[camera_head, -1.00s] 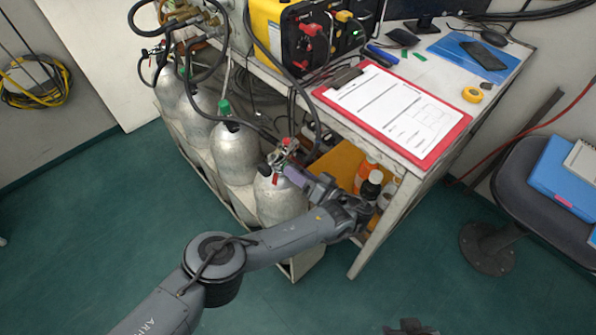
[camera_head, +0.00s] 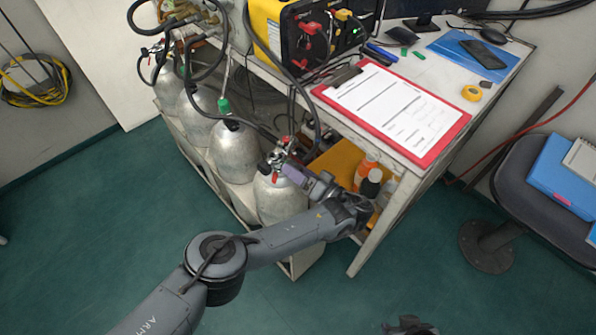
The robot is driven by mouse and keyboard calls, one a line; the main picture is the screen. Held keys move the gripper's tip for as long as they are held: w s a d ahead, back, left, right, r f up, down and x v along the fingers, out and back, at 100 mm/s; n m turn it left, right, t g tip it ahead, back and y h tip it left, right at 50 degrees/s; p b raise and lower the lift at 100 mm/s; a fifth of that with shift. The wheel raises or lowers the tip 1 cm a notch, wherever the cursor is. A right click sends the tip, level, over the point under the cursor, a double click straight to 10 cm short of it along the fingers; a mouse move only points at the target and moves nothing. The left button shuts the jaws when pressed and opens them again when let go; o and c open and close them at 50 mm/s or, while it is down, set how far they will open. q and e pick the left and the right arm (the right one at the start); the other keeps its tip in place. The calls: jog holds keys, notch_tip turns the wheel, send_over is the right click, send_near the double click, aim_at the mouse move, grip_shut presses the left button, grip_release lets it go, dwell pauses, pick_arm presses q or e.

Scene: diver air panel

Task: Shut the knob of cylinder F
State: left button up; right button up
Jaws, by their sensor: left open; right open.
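Several silver gas cylinders stand in a row along the left side of the bench. No letters can be read on them, so I cannot tell by marking which is cylinder F. The nearest cylinder (camera_head: 281,203) has a valve with red parts (camera_head: 276,160) at its top. My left gripper (camera_head: 287,167) is at this valve, just to its right, its jaws open. It partly hides the valve, and I cannot tell whether it touches a knob. My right gripper (camera_head: 410,326) shows only in part at the bottom edge, apart from everything, and is open.
The white bench (camera_head: 405,178) with a red clipboard (camera_head: 452,133) and a yellow unit (camera_head: 270,22) overhangs close to the right. Black hoses (camera_head: 248,75) run above the cylinders. Bottles (camera_head: 371,183) stand on the lower shelf. A chair (camera_head: 510,175) is at right. The green floor in front is clear.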

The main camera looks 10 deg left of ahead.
pick_arm(q)
jog(key=v, duration=1)
jog(key=shift+s+d, duration=0.3)
